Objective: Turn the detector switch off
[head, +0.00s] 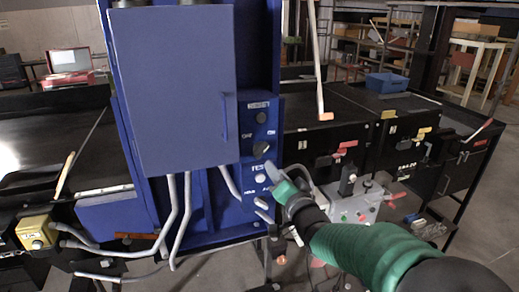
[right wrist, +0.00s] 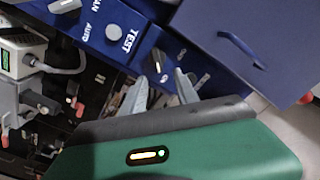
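The detector switch (head: 261,149) is a black rotary knob on the blue panel, between small white OFF and ON marks. In the right wrist view the black knob (right wrist: 157,61) shows just beyond my fingertips. My right gripper (head: 273,178) is near the panel's right edge, below the knob in the head view. Its two grey fingers (right wrist: 163,84) are apart with nothing between them. I cannot tell whether they touch the panel. My left gripper is not in view.
A white TEST button (head: 260,179) and a MAN/AUTO switch (head: 262,203) sit below the knob. A blue cabinet door with a handle (head: 224,118) stands left of the panel. A grey control box (head: 362,208) is at right. Conveyors run on both sides.

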